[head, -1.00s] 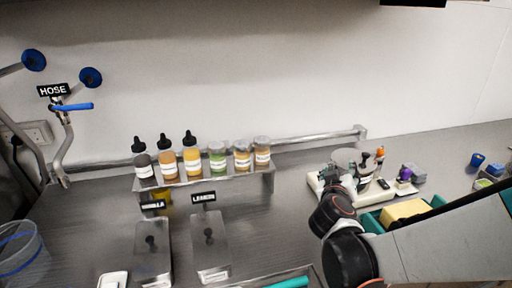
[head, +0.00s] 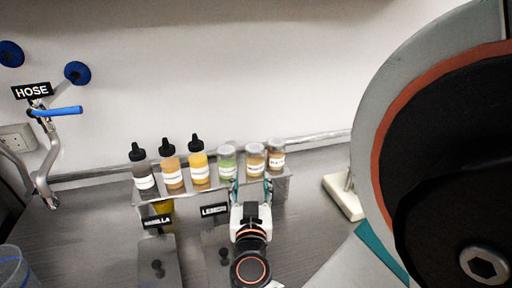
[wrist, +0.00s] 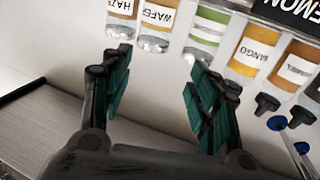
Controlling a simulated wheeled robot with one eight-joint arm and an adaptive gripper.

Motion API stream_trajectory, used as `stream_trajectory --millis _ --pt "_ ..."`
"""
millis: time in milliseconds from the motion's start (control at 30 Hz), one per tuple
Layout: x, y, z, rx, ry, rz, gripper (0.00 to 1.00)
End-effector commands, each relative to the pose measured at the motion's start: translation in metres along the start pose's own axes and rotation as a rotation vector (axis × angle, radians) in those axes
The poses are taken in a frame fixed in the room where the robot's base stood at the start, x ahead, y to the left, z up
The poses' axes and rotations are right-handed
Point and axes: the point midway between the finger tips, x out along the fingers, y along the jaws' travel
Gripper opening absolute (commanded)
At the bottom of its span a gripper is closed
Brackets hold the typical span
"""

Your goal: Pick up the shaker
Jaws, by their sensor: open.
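Three clear-lidded shakers stand at the right end of a raised metal rack (head: 282,190): one with green content (head: 227,162), one tan and labelled "WAFE..." (head: 256,162), and one brown and labelled "HAZ..." (head: 275,156). In the wrist view the picture is upside down, with the tan shaker (wrist: 155,20) just beyond the gap between the teal fingers, the brown one (wrist: 121,22) to its left and the green one (wrist: 206,32) to its right. My gripper (head: 251,187) is open and empty in front of the rack, apart from the tan shaker. It also shows in the wrist view (wrist: 158,62).
Three black-capped squeeze bottles (head: 170,165) stand left of the shakers. Lidded metal containers sit below, behind "VANILLA" (head: 158,220) and "LEMON" (head: 214,211) signs. A rail (head: 318,141) runs along the back wall. My arm covers the right side.

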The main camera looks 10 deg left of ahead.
Motion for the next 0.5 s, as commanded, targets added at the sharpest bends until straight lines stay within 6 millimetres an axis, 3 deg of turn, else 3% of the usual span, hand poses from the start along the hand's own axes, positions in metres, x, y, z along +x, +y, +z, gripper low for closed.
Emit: stream_trajectory --millis 300,500 --pt "0.060 0.004 0.001 -0.001 -0.001 0.010 0.55" --pt "0.081 0.004 0.002 -0.001 -0.001 0.009 0.55"
